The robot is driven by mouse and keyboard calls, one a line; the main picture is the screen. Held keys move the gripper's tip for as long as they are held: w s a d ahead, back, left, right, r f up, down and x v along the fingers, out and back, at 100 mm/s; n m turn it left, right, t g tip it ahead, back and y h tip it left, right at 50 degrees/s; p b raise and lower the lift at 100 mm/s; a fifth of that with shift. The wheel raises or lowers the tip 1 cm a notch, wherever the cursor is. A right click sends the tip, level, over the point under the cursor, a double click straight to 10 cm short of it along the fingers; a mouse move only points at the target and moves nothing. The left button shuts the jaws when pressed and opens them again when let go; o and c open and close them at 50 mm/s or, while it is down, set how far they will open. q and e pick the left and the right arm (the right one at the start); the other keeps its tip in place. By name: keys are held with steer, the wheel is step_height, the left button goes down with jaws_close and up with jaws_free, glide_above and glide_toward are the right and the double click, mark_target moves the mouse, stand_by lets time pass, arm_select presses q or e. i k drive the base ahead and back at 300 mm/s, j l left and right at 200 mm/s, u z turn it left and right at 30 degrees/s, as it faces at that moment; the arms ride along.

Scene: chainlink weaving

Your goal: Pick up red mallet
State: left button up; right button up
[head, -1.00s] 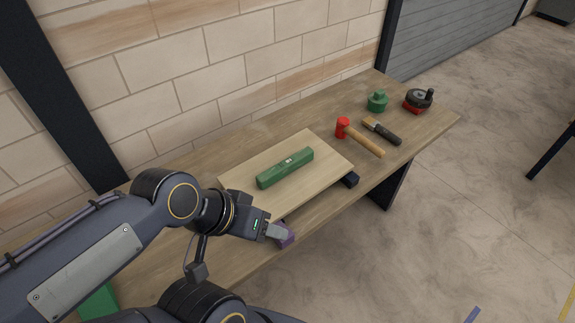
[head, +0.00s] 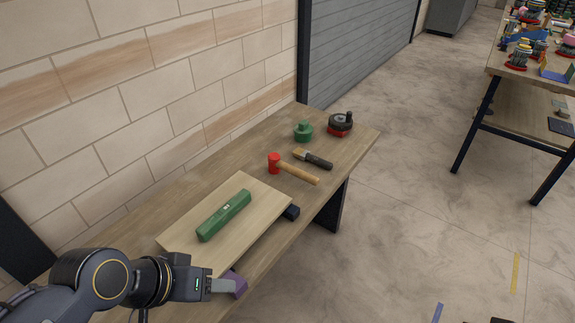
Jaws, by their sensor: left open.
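The red mallet (head: 275,163) lies on the wooden workbench, in the middle of the head view. Its head is red, and its wooden handle points to the lower right, towards the bench's front edge. My left gripper (head: 223,286) is at the lower left, over the near part of the bench, open and well apart from the mallet. A purple object (head: 238,283) shows right by its fingers; I cannot tell whether they touch. My right gripper is not in view.
A green level (head: 223,215) lies on a light board (head: 180,233) between my left gripper and the mallet. A chisel (head: 318,161), a green round container (head: 303,131) and a black-and-red tool (head: 340,124) are beyond the mallet. A loaded table (head: 500,68) stands at far right.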

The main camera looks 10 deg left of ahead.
mark_target(275, 164)
steer(key=u, duration=1.9)
steer(key=l+u, duration=0.75)
steer(key=k+l+u, duration=0.1)
steer(key=l+u, duration=0.3)
steer(key=k+l, duration=0.1)
steer(key=l, duration=0.3)
steer(key=k+l+u, duration=0.1)
steer(key=l, duration=0.3)
steer(key=k+l, duration=0.15)
steer(key=l, duration=0.25)
steer(key=k+l+u, duration=0.1)
steer(key=l, duration=0.3)
steer(key=k+l, duration=0.15)
steer(key=l, duration=0.2)
steer(key=u, duration=0.05)
